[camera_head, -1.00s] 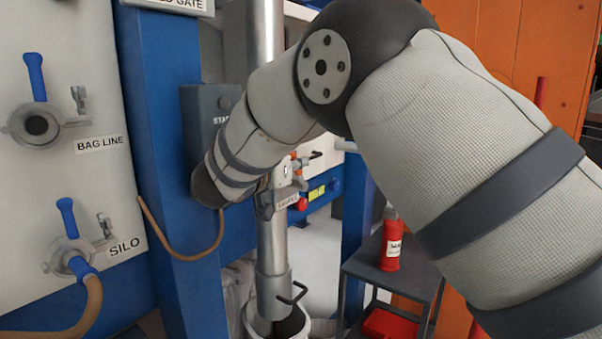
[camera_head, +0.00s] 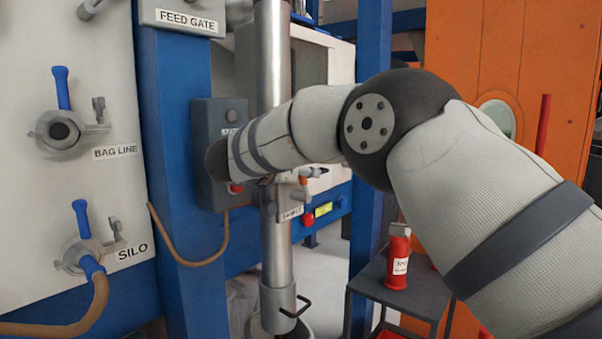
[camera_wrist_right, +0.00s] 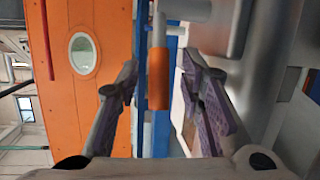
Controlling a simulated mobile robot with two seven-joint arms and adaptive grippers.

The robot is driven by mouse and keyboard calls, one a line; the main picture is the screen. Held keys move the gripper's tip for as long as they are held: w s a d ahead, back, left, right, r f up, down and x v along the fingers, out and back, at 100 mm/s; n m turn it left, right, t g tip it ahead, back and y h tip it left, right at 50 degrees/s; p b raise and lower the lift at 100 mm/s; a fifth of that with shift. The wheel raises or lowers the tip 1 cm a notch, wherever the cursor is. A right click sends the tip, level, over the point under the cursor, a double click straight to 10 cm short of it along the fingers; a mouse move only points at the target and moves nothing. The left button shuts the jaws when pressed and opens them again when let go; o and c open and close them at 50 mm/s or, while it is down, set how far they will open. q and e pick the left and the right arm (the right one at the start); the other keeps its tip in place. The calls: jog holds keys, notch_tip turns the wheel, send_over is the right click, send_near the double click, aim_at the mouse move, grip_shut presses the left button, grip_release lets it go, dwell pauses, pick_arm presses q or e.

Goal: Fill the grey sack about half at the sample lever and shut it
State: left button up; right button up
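The sample lever's orange grip (camera_wrist_right: 158,80) stands between the fingers of my right gripper (camera_wrist_right: 158,68) in the right wrist view. The gripper is open, with a gap on both sides of the grip. In the head view the SAMPLE label (camera_head: 291,214) hangs on the steel pipe (camera_head: 277,245), below my right wrist. My right forearm hides the gripper there. A spout collar (camera_head: 278,308) with a black handle sits at the pipe's foot. Only a pale sliver, probably the grey sack's rim, shows at the bottom edge, so its fill is hidden. My left gripper is not in view.
A grey control box (camera_head: 213,120) on a blue post is close beside my right wrist. A dark stand (camera_head: 428,290) with a red bottle (camera_head: 397,262) is right of the pipe. SILO (camera_head: 84,258) and BAG LINE (camera_head: 58,130) valves are at left.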

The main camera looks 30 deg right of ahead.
jog(key=v, duration=1.2)
jog(key=shift+r, duration=0.1)
dwell(2.0)
